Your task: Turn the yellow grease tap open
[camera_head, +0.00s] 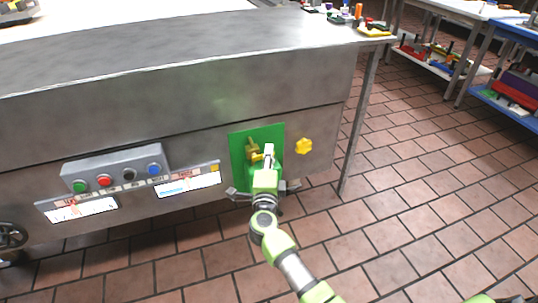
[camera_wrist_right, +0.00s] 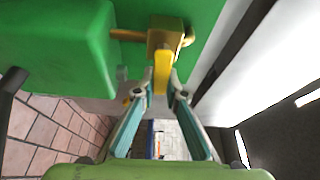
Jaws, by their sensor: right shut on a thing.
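The yellow tap handle (camera_wrist_right: 162,72) hangs from a brass valve body (camera_wrist_right: 165,38) on a green panel, in the right wrist view. My right gripper (camera_wrist_right: 162,92) is shut on the lower end of this handle, one fingertip on each side. In the head view the brass valve (camera_head: 253,148) shows on the green panel (camera_head: 238,150) of the steel machine. My right gripper (camera_head: 268,158) is in front of it and hides part of the tap. My left gripper is not in view.
A yellow star-shaped knob (camera_head: 304,146) sits just right of the green panel. A grey button box (camera_head: 115,172) is on the machine front to the left. A large green block (camera_wrist_right: 60,50) is close beside the gripper in the wrist view. Tiled floor (camera_head: 410,200) is clear at right.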

